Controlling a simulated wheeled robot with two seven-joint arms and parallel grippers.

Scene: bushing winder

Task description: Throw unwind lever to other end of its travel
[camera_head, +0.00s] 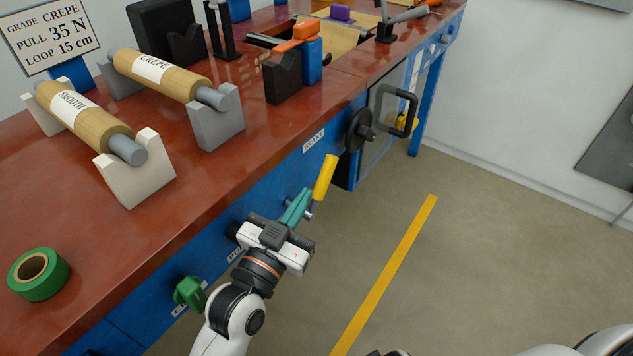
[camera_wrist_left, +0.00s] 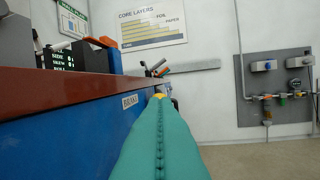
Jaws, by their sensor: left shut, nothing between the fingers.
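A lever with a yellow handle (camera_head: 325,177) sits at the blue front of the bench, below the label BRAKE. Its handle tilts up and to the right. I cannot read any label naming it as the unwind lever. My left gripper (camera_head: 303,196) has teal fingers, shut and empty, close beside the lower end of the yellow handle. I cannot tell whether they touch. In the left wrist view the shut fingers (camera_wrist_left: 160,104) point ahead, with a bit of yellow handle (camera_wrist_left: 159,96) just beyond their tips. The lever's pivot is mostly hidden. My right gripper is not in view.
A dark handwheel (camera_head: 358,130) and a black handle (camera_head: 403,110) stick out to the right of the lever. A green knob (camera_head: 189,292) is on the panel at lower left. Rolls and an orange-handled lever (camera_head: 298,36) are on the red benchtop (camera_head: 60,195).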

